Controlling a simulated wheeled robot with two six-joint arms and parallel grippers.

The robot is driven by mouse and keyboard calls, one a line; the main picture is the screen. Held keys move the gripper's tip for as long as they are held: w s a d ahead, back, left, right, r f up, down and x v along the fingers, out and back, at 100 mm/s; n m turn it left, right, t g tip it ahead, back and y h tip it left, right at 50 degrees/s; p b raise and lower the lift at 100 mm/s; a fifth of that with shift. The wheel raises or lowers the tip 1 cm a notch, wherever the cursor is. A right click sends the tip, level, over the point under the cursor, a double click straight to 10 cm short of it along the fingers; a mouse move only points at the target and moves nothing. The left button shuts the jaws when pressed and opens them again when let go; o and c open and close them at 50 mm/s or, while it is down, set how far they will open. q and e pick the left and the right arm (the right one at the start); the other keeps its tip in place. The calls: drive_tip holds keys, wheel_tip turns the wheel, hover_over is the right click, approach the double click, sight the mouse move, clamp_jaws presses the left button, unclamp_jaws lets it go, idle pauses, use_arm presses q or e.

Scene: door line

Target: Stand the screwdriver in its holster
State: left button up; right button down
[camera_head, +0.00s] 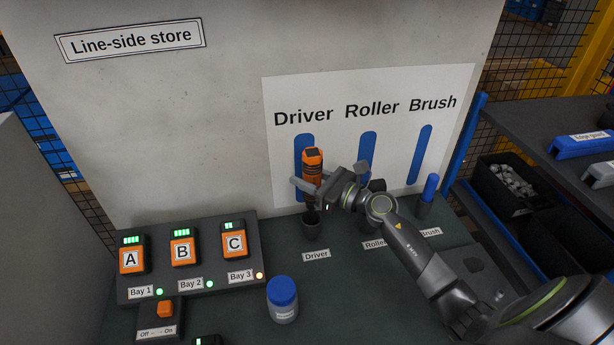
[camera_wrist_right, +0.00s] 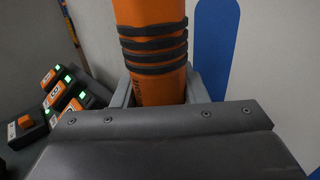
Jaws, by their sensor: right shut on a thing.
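The orange and black screwdriver (camera_head: 313,164) is upright in my right gripper (camera_head: 316,186) in the head view. My right gripper is shut on its handle. In the right wrist view the orange handle (camera_wrist_right: 152,50) with black bands stands between the fingers (camera_wrist_right: 160,90). The dark holster cup (camera_head: 311,226) labelled Driver is directly below the screwdriver. The screwdriver's lower end is at or just above the cup's mouth; I cannot tell whether it is inside. My left gripper is not in view.
A blue-topped brush (camera_head: 428,190) stands in the right-hand holster. A blue-lidded jar (camera_head: 283,300) stands in front. A charger with batteries A, B and C (camera_head: 182,248) is at the left. A dark shelf (camera_head: 560,130) with bins is at the right.

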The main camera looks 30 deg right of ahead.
sight(307, 201)
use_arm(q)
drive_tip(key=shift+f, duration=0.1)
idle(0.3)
